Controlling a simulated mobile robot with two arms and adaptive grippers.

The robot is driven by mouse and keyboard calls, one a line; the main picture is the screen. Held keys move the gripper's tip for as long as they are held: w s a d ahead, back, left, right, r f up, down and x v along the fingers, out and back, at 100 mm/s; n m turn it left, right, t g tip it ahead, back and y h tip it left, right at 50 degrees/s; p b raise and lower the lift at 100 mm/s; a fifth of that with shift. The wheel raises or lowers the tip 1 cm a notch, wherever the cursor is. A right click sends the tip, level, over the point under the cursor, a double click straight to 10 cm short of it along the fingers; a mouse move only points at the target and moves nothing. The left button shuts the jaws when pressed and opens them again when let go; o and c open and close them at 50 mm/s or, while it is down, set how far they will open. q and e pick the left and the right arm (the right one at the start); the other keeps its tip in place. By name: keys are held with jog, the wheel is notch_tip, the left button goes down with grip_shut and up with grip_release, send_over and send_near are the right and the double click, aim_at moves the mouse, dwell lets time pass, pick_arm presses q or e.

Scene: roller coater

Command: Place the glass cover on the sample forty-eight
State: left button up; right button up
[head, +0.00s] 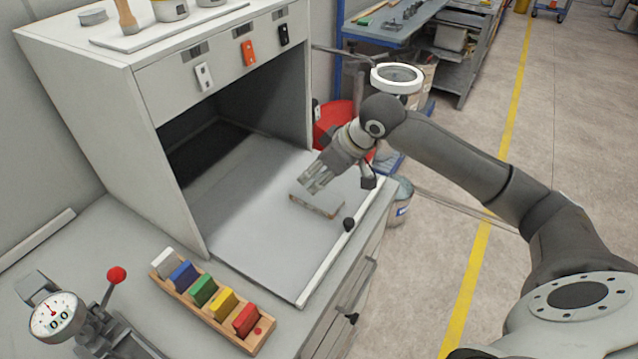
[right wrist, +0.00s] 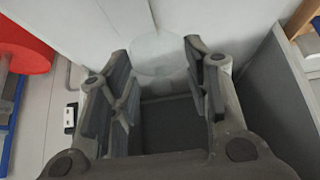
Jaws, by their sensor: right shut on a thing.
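My right gripper (head: 318,178) is above the white bed in front of the cabinet opening, with its fingers pointing down and left. In the right wrist view a faint, clear round disc, the glass cover (right wrist: 160,54), shows between the fingertips, and the gripper is shut on it. In the head view the cover is hard to make out. A flat grey slab (head: 317,203) lies on the bed just below the fingertips. It may be the sample; I can read no number on it. The gap between the fingers and the slab is hard to judge. My left gripper is not in view.
The cabinet (head: 120,120) stands behind and left of the bed (head: 255,215). A wooden rack (head: 205,305) of coloured blocks stands at front left, beside a dial gauge (head: 57,316) and a red-knobbed lever (head: 116,275). The bed around the slab is clear.

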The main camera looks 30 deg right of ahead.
send_over(319, 198)
jog(key=f, duration=0.4)
jog(key=shift+s+a+f+p, duration=0.1)
jog(key=shift+s+a+p, duration=0.1)
jog(key=shift+s+p, duration=0.2)
jog(key=shift+w+d+f, duration=0.15)
jog(key=shift+w+f, duration=0.1)
jog(key=shift+f, duration=0.15)
jog(key=shift+w+d+f, duration=0.1)
jog(key=shift+w+f, duration=0.1)
jog(key=shift+f, duration=0.15)
notch_tip(319, 198, down, 2)
jog(key=shift+f+p, duration=0.1)
jog(key=shift+p, duration=0.65)
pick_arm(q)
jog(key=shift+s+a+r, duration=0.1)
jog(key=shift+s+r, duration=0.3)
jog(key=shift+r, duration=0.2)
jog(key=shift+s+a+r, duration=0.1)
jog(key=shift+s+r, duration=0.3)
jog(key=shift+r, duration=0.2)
pick_arm(e)
jog(key=shift+f, duration=0.35)
jog(key=shift+f, duration=0.1)
jog(key=o, duration=1)
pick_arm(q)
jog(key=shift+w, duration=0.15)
